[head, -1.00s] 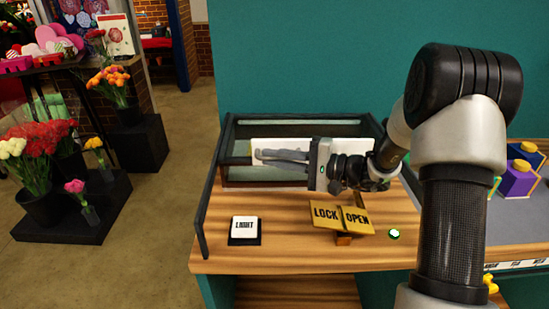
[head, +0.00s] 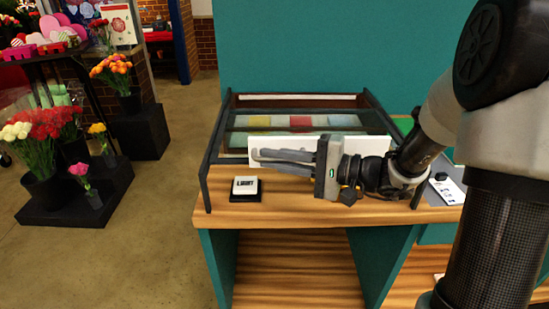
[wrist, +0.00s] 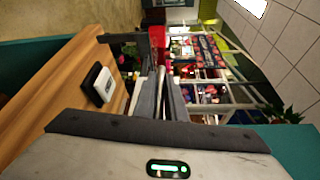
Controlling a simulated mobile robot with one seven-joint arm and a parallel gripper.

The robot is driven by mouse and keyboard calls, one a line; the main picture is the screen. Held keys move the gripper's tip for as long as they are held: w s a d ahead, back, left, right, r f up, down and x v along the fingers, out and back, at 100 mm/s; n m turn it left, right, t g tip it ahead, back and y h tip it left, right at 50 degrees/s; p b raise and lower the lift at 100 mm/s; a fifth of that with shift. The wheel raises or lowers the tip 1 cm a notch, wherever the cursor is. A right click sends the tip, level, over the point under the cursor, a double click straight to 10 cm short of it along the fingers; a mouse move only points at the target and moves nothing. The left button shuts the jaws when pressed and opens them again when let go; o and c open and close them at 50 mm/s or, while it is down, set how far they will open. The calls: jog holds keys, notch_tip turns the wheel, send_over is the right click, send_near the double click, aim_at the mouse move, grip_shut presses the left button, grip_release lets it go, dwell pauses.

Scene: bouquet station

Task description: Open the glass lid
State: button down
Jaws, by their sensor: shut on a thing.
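The glass lid (head: 288,138) is a see-through pane in a dark frame over the display case. Several coloured blocks show under it in the head view. My gripper (head: 256,158) points left at the case's front, fingers level before a long white panel (head: 330,145). It is shut on what looks like this panel; I cannot tell whether the panel is joined to the lid. In the wrist view the two dark fingers (wrist: 168,98) are close together, with a thin pale strip beside them. The exact grip is hidden.
The LIGHT button (head: 245,187) sits on the wooden counter (head: 290,208) left of my gripper and also shows in the wrist view (wrist: 104,83). A teal wall (head: 340,45) rises behind the case.

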dwell(0.3)
jog(key=c, duration=1.8)
grip_release()
jog(key=v, duration=1.7)
jog(key=shift+s+d, duration=0.1)
jog(key=shift+d, duration=0.15)
